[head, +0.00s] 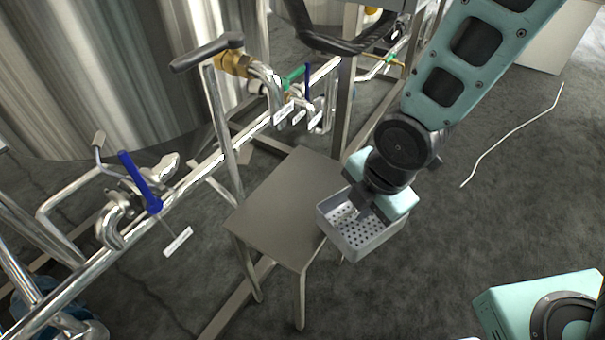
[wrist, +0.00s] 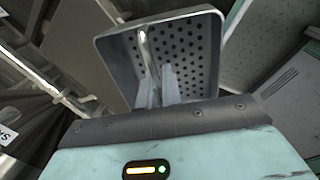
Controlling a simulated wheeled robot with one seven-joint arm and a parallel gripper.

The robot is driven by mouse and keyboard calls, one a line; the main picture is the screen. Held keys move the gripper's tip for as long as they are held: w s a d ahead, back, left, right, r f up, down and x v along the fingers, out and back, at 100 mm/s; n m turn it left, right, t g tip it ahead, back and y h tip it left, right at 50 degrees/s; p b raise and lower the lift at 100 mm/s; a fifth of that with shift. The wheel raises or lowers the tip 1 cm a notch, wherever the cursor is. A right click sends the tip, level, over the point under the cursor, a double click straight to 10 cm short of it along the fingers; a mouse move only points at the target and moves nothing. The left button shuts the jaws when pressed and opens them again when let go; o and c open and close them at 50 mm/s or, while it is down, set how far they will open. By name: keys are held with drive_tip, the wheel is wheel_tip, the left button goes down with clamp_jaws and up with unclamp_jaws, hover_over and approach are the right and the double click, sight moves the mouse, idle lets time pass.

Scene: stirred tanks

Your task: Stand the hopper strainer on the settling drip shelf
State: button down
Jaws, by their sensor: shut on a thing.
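The hopper strainer (head: 362,240) is a grey rectangular pan with a perforated floor. My gripper (head: 366,213) is shut on it from above. In the wrist view the strainer (wrist: 205,52) shows its holes, and the fingers (wrist: 157,85) meet at a thin shiny bar inside it. The strainer hangs roughly level in the head view, at the right edge of a small flat metal shelf (head: 285,205) on legs, which I take for the settling drip shelf. I cannot tell whether strainer and shelf touch. The shelf top is bare.
Pipes with a blue-handled valve (head: 140,182) run left of the shelf. A brass valve with a dark handle (head: 235,62) and green-handled valve (head: 293,77) stand behind it. A large steel tank (head: 110,75) fills the upper left. Open floor (head: 480,215) lies to the right.

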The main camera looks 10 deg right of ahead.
drive_tip(key=shift+a+r+p, duration=0.1)
drive_tip(key=shift+r+p, duration=0.2)
drive_tip(key=shift+p, duration=0.25)
drive_tip(key=shift+w+a+f, duration=0.2)
drive_tip(key=shift+a+f, duration=0.05)
drive_tip(key=w+a, duration=0.2)
drive_tip(key=a, duration=0.1)
drive_tip(key=w+a+b, duration=0.1)
drive_tip(key=w+a, duration=0.1)
drive_tip(key=a, duration=0.1)
drive_tip(key=w+a+b, duration=0.1)
drive_tip(key=w+a, duration=0.2)
drive_tip(key=shift+f, duration=0.15)
drive_tip(key=shift+s+b+x, duration=0.15)
drive_tip(key=shift+b+x, duration=0.55)
drive_tip(key=shift+x, duration=0.2)
drive_tip(key=shift+s+b+x, duration=0.15)
drive_tip(key=shift+b+x, duration=0.55)
drive_tip(key=shift+x, duration=0.15)
drive_tip(key=shift+d, duration=0.15)
drive_tip(key=shift+f, duration=0.1)
drive_tip(key=c, duration=1.6)
unclamp_jaws()
